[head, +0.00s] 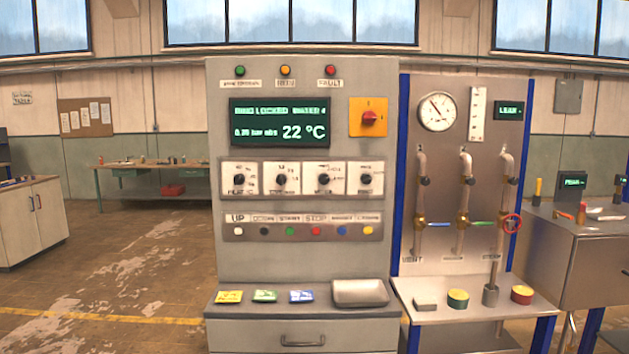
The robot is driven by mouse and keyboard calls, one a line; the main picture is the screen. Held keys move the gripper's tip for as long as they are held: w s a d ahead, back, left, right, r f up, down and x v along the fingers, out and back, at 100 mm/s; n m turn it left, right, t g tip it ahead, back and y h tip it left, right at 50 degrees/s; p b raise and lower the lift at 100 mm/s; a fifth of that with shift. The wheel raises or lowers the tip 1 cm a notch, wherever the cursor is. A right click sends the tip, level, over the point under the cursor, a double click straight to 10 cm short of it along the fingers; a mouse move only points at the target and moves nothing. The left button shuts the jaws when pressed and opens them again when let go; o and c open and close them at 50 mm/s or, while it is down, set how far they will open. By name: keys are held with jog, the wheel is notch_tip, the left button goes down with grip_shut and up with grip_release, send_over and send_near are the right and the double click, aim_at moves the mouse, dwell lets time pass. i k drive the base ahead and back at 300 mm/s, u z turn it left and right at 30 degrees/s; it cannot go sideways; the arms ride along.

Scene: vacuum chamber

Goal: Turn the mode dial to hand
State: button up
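A grey control console (230,255) stands upright in the middle of the head view. A row of several black dials on white plates crosses its front below the screen. The third dial from the left (324,180) has a small label under it that seems to read MODE, but the print is blurred. The marks around it are too small to read, and I cannot tell which setting its pointer is at. My gripper is not in view, and nothing covers the dials.
Below the dials is a row of coloured buttons (290,231). Above them are a lit screen (280,121) and a red switch (369,118) on yellow. A ledge with cards (264,296) and a metal box (360,293) juts out below. A valve panel (440,255) stands close on the right.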

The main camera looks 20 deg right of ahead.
aim_at(324, 178)
jog(key=z, duration=0.3)
jog(key=i, duration=0.95)
jog(key=z, duration=0.5)
